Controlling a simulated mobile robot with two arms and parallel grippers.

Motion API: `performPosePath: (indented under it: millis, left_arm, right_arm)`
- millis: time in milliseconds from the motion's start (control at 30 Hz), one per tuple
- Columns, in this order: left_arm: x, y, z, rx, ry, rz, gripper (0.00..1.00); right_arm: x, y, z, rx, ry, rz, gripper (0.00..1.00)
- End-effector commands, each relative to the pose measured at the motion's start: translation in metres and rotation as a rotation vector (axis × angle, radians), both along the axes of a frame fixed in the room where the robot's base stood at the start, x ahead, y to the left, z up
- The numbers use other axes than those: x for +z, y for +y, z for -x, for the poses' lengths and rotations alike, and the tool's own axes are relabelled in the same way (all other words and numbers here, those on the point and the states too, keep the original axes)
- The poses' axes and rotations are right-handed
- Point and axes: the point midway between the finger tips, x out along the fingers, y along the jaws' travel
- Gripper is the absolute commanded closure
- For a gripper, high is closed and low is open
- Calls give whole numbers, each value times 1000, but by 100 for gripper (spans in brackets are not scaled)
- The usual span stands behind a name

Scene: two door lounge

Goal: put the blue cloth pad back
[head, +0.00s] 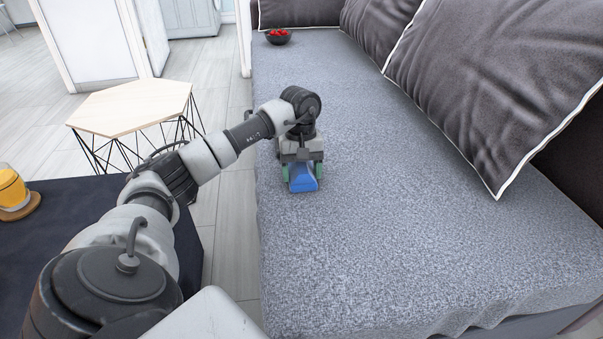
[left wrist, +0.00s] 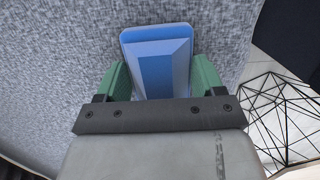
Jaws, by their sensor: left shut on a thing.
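The blue cloth pad (head: 303,178) is between the fingers of my left gripper (head: 304,175), over the grey sofa seat (head: 400,250) near its left edge. In the left wrist view the pad (left wrist: 160,60) shows as a blue block with a wider flat plate at its far end. The green fingers of my left gripper (left wrist: 160,80) press on its two sides. I cannot tell whether the pad touches the seat or hangs just above it. My right gripper is not in view.
A bowl of red fruit (head: 278,36) stands at the seat's far end. Dark cushions (head: 480,80) line the right side. A hexagonal wooden side table (head: 130,107) and a dark table with a yellow drink (head: 12,188) stand left. The seat's middle is clear.

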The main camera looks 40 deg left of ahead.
Motion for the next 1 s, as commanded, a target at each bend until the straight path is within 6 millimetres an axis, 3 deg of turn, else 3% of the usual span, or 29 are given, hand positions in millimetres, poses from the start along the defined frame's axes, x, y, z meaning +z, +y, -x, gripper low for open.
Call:
performPosePath:
  millis: [300, 333, 467, 767, 867, 1000]
  left_arm:
    - [-2, 0, 0, 0, 0, 0, 54]
    - [-2, 0, 0, 0, -1, 0, 27]
    - [-1, 0, 0, 0, 0, 0, 7]
    - [1, 0, 0, 0, -1, 0, 6]
    - [11, 1, -1, 1, -3, 0, 6]
    - [39, 4, -4, 0, -5, -1, 6]
  right_arm:
    - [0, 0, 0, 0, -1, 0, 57]
    - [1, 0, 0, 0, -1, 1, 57]
    - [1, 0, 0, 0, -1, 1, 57]
    - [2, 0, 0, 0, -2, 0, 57]
    - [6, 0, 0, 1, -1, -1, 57]
    - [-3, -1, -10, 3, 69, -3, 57]
